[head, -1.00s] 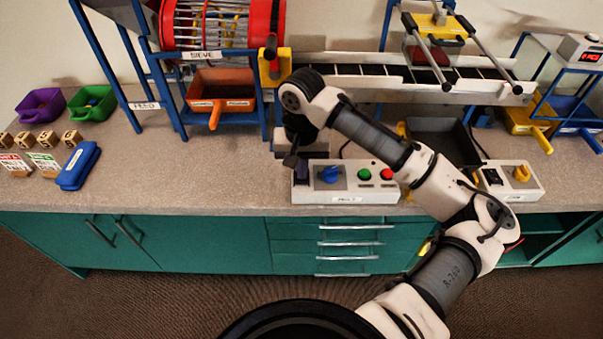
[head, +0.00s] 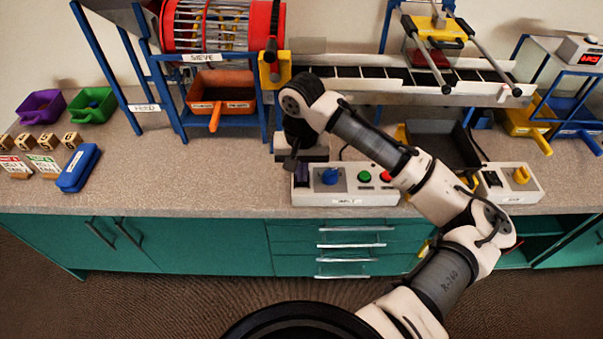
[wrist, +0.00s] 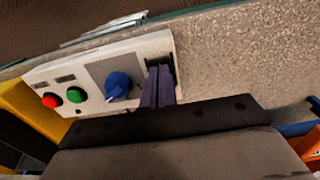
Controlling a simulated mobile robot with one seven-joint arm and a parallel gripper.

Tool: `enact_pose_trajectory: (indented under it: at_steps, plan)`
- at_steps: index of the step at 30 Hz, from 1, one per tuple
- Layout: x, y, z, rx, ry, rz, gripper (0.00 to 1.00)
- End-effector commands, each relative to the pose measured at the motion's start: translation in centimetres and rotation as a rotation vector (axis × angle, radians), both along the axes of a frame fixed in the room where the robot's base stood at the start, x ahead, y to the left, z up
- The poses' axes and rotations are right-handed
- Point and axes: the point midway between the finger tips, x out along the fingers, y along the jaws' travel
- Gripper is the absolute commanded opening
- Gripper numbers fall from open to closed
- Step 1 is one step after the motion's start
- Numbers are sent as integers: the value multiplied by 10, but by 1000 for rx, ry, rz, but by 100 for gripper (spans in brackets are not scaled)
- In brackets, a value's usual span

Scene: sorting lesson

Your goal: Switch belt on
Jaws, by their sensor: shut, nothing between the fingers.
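A white control box (head: 345,197) stands at the counter's front edge, with a blue knob (head: 330,176), a green button (head: 365,175) and a red button (head: 387,176). The box also shows in the wrist view (wrist: 95,68). At its end beside the blue knob is a black switch (wrist: 162,62), partly hidden by my gripper. My gripper (wrist: 156,88) is shut and empty, its dark purple fingers over this switch; I cannot tell if they touch it. The conveyor belt (head: 375,77) runs behind. A second white box (head: 508,193) has a black switch (head: 491,179) and a yellow knob (head: 521,176).
The sieve drum (head: 222,25) stands behind left, above an orange bin (head: 221,84). A black tray (head: 437,140) lies between the boxes, behind my arm. Blue case (head: 78,167), wooden blocks and purple and green bins lie left. The counter left of the control box is clear.

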Motion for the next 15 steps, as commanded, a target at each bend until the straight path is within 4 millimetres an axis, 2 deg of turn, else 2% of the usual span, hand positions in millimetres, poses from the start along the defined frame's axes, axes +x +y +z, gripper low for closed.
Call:
enact_pose_trajectory:
  at_steps: [1,15]
  plan:
    - [0,0,9,1,0,0,0]
    - [0,0,47,2,0,0,0]
